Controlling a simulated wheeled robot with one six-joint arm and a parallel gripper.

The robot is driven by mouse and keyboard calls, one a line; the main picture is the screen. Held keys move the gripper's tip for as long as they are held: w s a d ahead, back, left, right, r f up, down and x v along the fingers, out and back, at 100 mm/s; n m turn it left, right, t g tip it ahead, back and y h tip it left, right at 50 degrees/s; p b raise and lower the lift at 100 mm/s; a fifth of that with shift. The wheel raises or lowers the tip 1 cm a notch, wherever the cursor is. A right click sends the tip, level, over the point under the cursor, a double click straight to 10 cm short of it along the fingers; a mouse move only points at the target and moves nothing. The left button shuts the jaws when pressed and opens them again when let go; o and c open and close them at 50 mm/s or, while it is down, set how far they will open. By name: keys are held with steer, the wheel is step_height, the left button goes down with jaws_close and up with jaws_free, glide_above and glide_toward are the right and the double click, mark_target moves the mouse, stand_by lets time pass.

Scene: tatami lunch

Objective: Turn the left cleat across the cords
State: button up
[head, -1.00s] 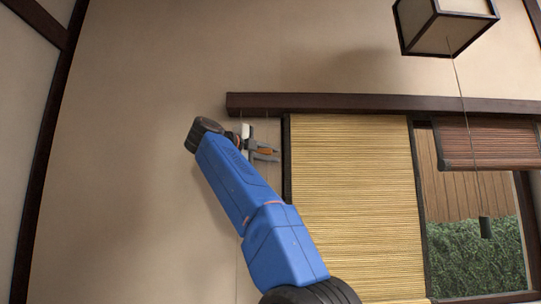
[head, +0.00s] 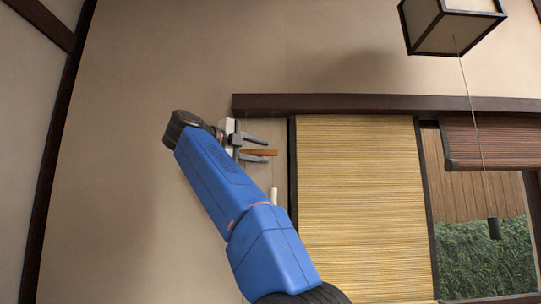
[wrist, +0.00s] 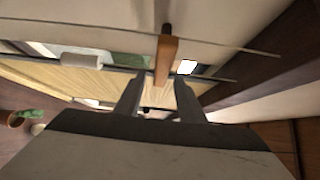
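The left cleat is a brown wooden bar (head: 262,152) on the wall strip left of the bamboo blind. In the wrist view the cleat (wrist: 166,58) stands lengthwise, its near end between my fingertips. My gripper (head: 268,147) is open around it, one finger above and one below in the head view. In the wrist view my gripper (wrist: 158,78) shows gaps on both sides of the cleat, with no clear contact. Thin cords (wrist: 232,47) run crosswise by the cleat. A white cord pull (head: 274,196) hangs below the gripper.
The lowered bamboo blind (head: 355,200) is just right of the gripper, under a dark wooden rail (head: 380,104). A brown blind (head: 490,143) is partly raised over the right window. A lantern (head: 450,25) hangs at upper right. The wall at left is bare.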

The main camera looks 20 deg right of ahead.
steer(key=v, duration=0.9)
steer(key=shift+s+a, duration=0.15)
steer(key=shift+a, duration=0.2)
steer(key=shift+f, duration=0.1)
